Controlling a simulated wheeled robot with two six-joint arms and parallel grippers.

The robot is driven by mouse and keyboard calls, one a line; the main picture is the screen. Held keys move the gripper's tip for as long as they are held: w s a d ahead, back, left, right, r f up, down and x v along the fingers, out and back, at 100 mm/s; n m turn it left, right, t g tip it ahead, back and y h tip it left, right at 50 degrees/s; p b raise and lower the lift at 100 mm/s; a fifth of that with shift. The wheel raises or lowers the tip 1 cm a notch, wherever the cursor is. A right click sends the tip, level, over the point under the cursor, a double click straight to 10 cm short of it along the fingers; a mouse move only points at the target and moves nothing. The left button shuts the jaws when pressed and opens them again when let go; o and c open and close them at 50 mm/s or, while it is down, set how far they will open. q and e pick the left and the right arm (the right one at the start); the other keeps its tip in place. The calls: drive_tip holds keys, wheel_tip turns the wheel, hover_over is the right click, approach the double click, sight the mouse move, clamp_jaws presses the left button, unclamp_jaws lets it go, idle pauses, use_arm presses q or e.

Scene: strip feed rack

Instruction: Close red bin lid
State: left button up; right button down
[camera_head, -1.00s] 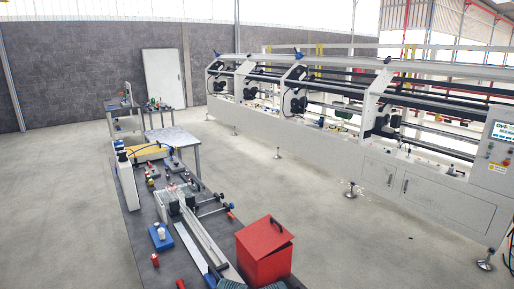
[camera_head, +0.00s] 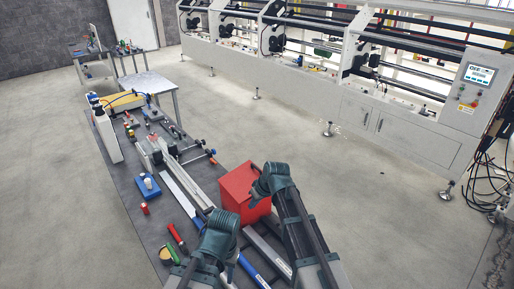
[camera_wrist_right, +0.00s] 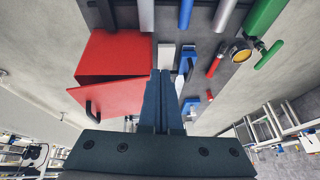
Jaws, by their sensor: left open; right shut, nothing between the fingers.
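The red bin (camera_head: 233,194) stands on the dark table, in the lower middle of the head view. In the right wrist view the red bin (camera_wrist_right: 115,52) shows its box, and its lid (camera_wrist_right: 125,95) stands at an angle with a dark wedge-shaped gap between them. A black handle (camera_wrist_right: 92,112) is on the lid. My right gripper (camera_head: 265,182) is at the bin's right side and covers part of it; its fingers (camera_wrist_right: 161,90) are shut and empty, close beside the lid. Contact is unclear. My left gripper (camera_head: 222,222) is open, low in front of the bin.
A red-handled tool (camera_head: 177,238), a yellow-topped round tin (camera_head: 165,254) and a blue tool (camera_head: 249,268) lie on the table near my left gripper. A blue box (camera_head: 148,187) and a rail fixture (camera_head: 178,160) are further back. The floor right of the table is clear.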

use_arm(q)
wheel_tip(320, 180, up, 7)
drive_tip(key=p, duration=0.5)
use_arm(e)
drive_tip(key=w+d+r+t+y, duration=0.1)
drive_tip(key=w+d+r+t, duration=0.1)
drive_tip(key=w+d+r, duration=0.35)
drive_tip(key=w+d+r+t, duration=0.2)
drive_tip(key=w+r, duration=0.4)
drive_tip(key=w, duration=0.5)
drive_tip(key=b+x, duration=0.8)
drive_tip(key=x, duration=0.3)
drive_tip(key=shift+a+f, duration=0.1)
drive_tip(key=shift+a, duration=0.1)
wheel_tip(320, 180, down, 2)
drive_tip(key=shift+s+f+b, duration=0.1)
drive_tip(key=shift+s+b, duration=0.1)
drive_tip(key=shift+b, duration=0.85)
drive_tip(key=shift+f+b, duration=0.45)
use_arm(q)
wheel_tip(320, 180, down, 11)
use_arm(e)
drive_tip(key=shift+d+r, duration=0.1)
